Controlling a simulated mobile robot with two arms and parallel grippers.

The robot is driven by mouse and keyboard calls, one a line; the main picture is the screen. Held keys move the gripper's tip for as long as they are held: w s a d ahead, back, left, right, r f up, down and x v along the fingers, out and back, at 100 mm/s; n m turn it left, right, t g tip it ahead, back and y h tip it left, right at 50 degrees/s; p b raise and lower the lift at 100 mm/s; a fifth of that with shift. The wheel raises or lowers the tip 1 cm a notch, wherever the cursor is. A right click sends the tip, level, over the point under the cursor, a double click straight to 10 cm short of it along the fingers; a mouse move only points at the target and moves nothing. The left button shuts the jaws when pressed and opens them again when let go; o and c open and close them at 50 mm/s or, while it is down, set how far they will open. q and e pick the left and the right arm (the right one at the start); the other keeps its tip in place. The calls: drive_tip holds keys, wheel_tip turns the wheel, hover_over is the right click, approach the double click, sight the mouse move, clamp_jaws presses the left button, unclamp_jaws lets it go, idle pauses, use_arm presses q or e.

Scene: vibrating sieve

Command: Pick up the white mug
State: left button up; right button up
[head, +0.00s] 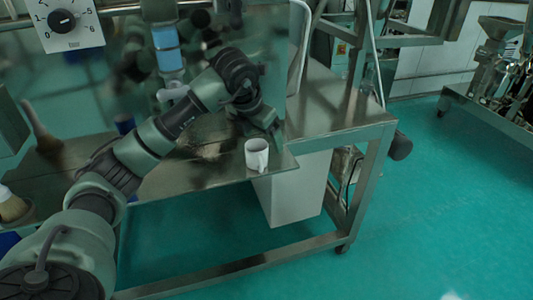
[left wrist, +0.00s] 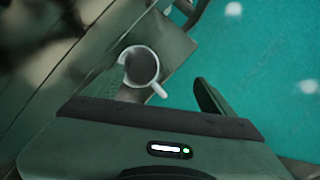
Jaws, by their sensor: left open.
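The white mug (head: 257,155) stands upright and open at the top, near the front edge of the metal table in the head view. In the left wrist view the mug (left wrist: 153,70) shows from above, its handle pointing to the lower right. My left gripper (head: 268,122) is just behind and above the mug in the head view. I cannot tell whether the finger touches the mug. My right gripper is not in view.
The metal table (head: 335,110) has a bare top right of the mug, and its front edge is close to the mug. A white box-shaped body (head: 295,195) is below the table edge. A brush (head: 12,205) is at the far left. Green floor is open at right.

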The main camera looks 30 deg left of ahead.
sight(255, 150)
use_arm(q)
drive_tip(key=shift+n+y, duration=0.3)
drive_tip(key=shift+y, duration=0.3)
drive_tip(key=a+f+p, duration=0.1)
drive_tip(key=f, duration=0.1)
drive_tip(key=w+a+f+p, duration=0.1)
drive_tip(key=f, duration=0.1)
drive_tip(key=a+f+p, duration=0.1)
drive_tip(key=f, duration=0.1)
drive_tip(key=shift+w+a+f, duration=0.2)
drive_tip(key=shift+w+a, duration=0.05)
drive_tip(key=shift+w+f, duration=0.1)
drive_tip(key=shift+f, duration=0.15)
drive_tip(key=c, duration=1.5)
